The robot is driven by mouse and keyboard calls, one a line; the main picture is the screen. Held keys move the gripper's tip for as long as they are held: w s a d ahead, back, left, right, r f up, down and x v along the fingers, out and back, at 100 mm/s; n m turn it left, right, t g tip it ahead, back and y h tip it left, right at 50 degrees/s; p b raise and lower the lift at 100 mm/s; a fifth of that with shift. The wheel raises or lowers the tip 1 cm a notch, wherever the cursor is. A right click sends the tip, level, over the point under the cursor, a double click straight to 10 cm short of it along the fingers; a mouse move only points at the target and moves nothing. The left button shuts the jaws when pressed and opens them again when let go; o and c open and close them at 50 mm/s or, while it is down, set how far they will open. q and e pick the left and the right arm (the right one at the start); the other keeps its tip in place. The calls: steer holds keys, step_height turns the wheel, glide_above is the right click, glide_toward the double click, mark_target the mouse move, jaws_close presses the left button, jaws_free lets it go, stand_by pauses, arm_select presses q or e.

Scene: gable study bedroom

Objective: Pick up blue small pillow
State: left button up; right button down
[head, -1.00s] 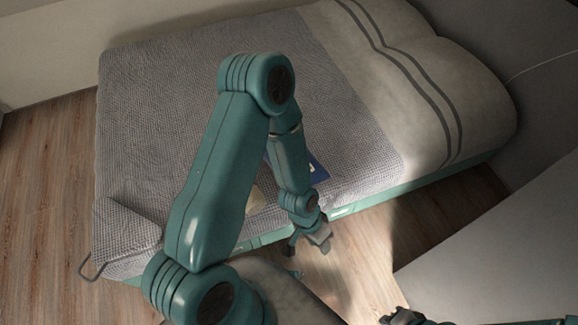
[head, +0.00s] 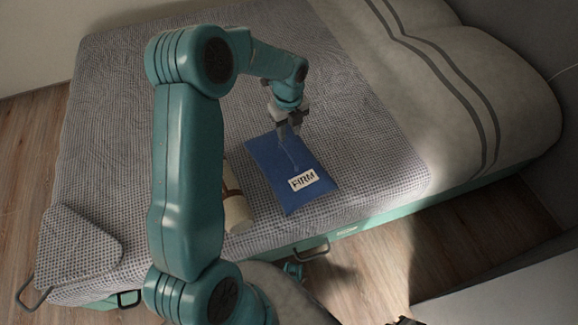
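The blue small pillow (head: 285,165) lies flat near the front edge of the bed, with a white label reading "FIRM" on its near right part. My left gripper (head: 289,132) is over the pillow's far edge, pointing down, with its fingers apart and nothing seen between them. I cannot tell whether the fingertips touch the pillow. Only a small dark part of my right gripper (head: 404,321) shows at the bottom edge, so its state is unclear.
A beige roll with a brown strap (head: 237,212) lies left of the pillow, partly behind my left arm.

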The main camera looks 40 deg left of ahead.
mark_target(288, 151)
arm_select(q)
step_height(288, 151, down, 5)
steer(key=shift+s+d+r+b, duration=0.15)
steer(key=shift+b, duration=0.3)
steer(key=f, duration=0.1)
steer(key=f+b, duration=0.1)
steer(key=f, duration=0.1)
steer(key=f+b, duration=0.1)
steer(key=shift+s+d+f, duration=0.15)
steer(key=shift+s+f, duration=0.1)
steer(key=shift+f, duration=0.4)
steer(key=shift+r, duration=0.1)
steer(key=shift+w, duration=0.1)
jaws_close()
